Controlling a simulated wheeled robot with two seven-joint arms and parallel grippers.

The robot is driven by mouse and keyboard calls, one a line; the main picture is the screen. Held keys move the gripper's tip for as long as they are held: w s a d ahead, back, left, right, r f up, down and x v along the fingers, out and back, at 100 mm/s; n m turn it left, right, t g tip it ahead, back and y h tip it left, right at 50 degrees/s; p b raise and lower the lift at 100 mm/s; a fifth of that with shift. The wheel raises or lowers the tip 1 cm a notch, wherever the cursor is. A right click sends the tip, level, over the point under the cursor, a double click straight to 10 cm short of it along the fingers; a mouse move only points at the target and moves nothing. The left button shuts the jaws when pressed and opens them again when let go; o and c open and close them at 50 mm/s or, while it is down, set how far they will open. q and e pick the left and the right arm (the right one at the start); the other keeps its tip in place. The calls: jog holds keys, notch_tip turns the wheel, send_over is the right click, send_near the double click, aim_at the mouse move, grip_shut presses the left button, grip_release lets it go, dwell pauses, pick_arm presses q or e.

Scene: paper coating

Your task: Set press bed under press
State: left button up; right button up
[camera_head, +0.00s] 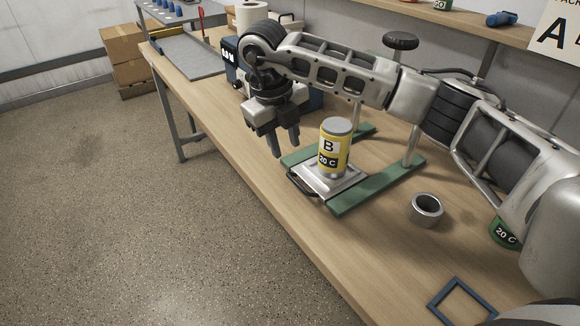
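The press stands on the wooden table with a green base (385,183), metal posts and a black knob (400,41) on top. My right arm hides most of its upper part. The press bed, a silver plate (327,187) with a dark handle (301,184) at its front, lies between the green base rails. A yellow can marked B and 20 C (334,150) stands upright on it. My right gripper (285,152) points down just left of the can, fingers apart and empty, above and behind the handle. My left gripper is out of view.
A grey metal ring (426,209) stands right of the press. A green can (504,232) is partly behind my arm. A blue square frame (461,302) lies near the front. A dark blue device (232,62) and a grey mat (190,57) are farther back.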

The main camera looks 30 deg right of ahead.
aim_at(292, 178)
jog(key=f, duration=0.3)
jog(key=d+f, duration=0.1)
jog(key=f, duration=0.2)
jog(key=f+p, duration=0.1)
jog(key=f, duration=0.2)
jog(key=shift+w+d+f, duration=0.1)
jog(key=shift+w+d, duration=0.1)
jog(key=shift+d, duration=0.15)
grip_shut()
